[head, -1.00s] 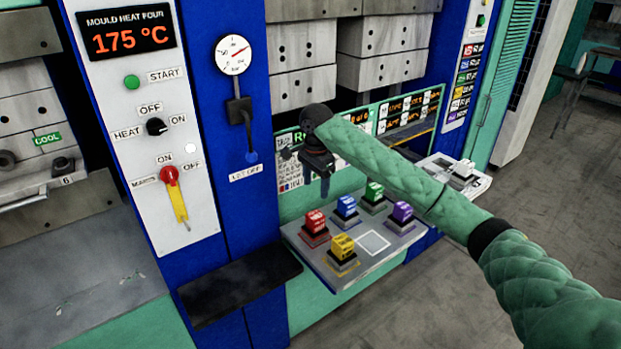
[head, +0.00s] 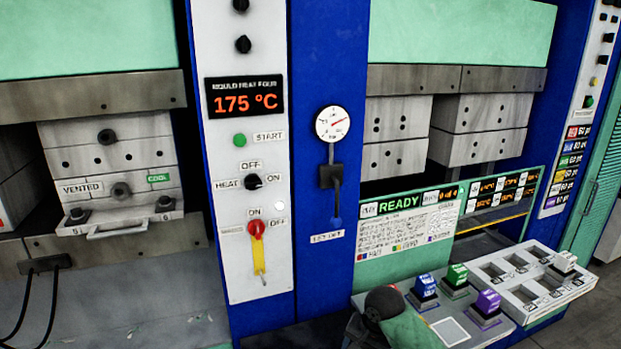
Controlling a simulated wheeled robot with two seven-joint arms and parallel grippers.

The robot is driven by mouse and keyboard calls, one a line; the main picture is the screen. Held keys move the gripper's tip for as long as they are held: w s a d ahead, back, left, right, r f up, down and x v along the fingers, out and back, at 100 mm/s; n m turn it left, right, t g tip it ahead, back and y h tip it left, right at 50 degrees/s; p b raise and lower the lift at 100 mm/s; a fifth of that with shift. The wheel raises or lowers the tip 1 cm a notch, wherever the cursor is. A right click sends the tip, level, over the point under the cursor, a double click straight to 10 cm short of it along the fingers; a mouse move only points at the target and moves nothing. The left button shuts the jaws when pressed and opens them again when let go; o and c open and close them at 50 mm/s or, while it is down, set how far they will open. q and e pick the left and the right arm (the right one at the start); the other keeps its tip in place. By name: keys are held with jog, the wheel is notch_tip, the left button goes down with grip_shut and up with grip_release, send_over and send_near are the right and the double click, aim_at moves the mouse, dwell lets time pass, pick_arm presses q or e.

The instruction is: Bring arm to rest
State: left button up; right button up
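A dark part of my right gripper (head: 361,332) shows just below the joint. Its fingers are cut off by the frame, so I cannot tell whether it is open or holds anything. It is at the left part of the grey block panel (head: 474,313). My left gripper is not in view.
A blue block (head: 425,287), a green block (head: 456,276) and a purple block (head: 487,303) stand on the panel. A white slotted tray (head: 515,297) is to their right. The press front carries a red-handled switch (head: 257,229), a heat knob (head: 252,182) and a gauge (head: 332,124).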

jog(key=s+f+n+t, duration=0.1)
jog(key=s+f+n, duration=0.4)
jog(key=s, duration=0.8)
jog(key=s+d+f+n+h, duration=0.1)
jog(key=s+d, duration=0.2)
jog(key=s, duration=0.3)
jog(key=s+d+f+n+t, duration=0.1)
jog(key=s+d, duration=0.2)
jog(key=s, duration=0.3)
jog(key=s+d+f+n+h, duration=0.1)
jog(key=s+d, duration=0.2)
jog(key=s, duration=0.4)
jog(key=s+a+f+g, duration=0.1)
jog(key=s+a+f, duration=0.1)
jog(key=f, duration=1.5)
jog(key=s+a+f+g, duration=0.1)
jog(key=s+a+f, duration=0.1)
jog(key=f, duration=1.6)
jog(key=shift+a+f, duration=0.2)
jog(key=shift+f, duration=0.1)
